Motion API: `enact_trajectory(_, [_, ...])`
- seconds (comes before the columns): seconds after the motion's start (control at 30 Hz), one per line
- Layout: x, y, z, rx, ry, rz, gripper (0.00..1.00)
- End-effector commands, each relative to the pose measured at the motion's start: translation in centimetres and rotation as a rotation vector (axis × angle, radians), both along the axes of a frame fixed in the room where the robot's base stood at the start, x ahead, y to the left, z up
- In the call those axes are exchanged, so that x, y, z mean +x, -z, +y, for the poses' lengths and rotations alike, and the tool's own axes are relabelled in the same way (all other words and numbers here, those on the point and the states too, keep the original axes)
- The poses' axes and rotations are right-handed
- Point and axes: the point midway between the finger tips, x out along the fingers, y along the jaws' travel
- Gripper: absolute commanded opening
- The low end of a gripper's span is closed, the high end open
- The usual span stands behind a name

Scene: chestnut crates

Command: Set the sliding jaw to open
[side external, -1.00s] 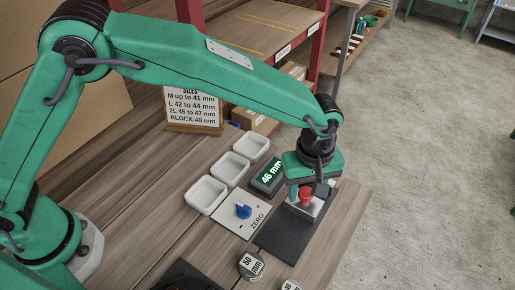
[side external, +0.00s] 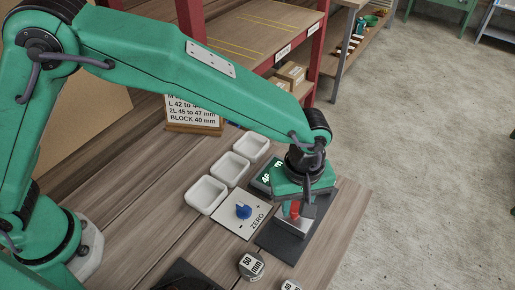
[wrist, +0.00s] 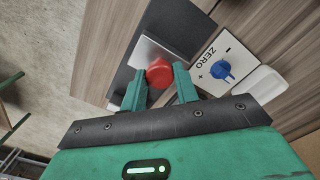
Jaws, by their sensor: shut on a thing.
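A red knob (side external: 295,209) stands on a pale metal sliding jaw (side external: 291,223), on a dark base plate (side external: 277,244) at the table's right. My gripper (side external: 297,205) is over the plate, pointing down, shut on the red knob. In the wrist view the red knob (wrist: 159,72) sits between the two green fingertips of my gripper (wrist: 160,83), with the bright metal of the jaw (wrist: 148,52) beyond it. The green display (side external: 265,178) beside the plate is partly hidden by my gripper, so its full reading cannot be made out.
A ZERO panel with a blue dial (side external: 243,211) lies left of the plate. Several white trays (side external: 206,194) stand behind it. A 50 mm cylinder (side external: 251,265) stands in front. A size sign (side external: 194,115) and red-framed shelving (side external: 189,25) are at the back.

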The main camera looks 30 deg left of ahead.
Motion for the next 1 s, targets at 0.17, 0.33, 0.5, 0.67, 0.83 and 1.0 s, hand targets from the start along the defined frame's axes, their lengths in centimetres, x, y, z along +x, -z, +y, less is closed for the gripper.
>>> enact_trajectory(0.17, [0.1,-0.1,-0.1,-0.002,0.002,-0.002,0.34])
enact_trajectory(0.33, [0.1,0.0,0.0,-0.001,0.001,-0.001,0.51])
enact_trajectory(0.5, [0.1,0.0,0.0,-0.001,0.001,-0.001,0.51])
enact_trajectory(0.67, [0.1,-0.3,0.0,-0.001,0.001,-0.001,0.51])
enact_trajectory(0.83, [0.1,-1.6,-0.1,-0.002,0.001,-0.002,0.51])
enact_trajectory(1.0, [0.1,-3.7,-0.1,-0.004,0.001,-0.004,0.51])
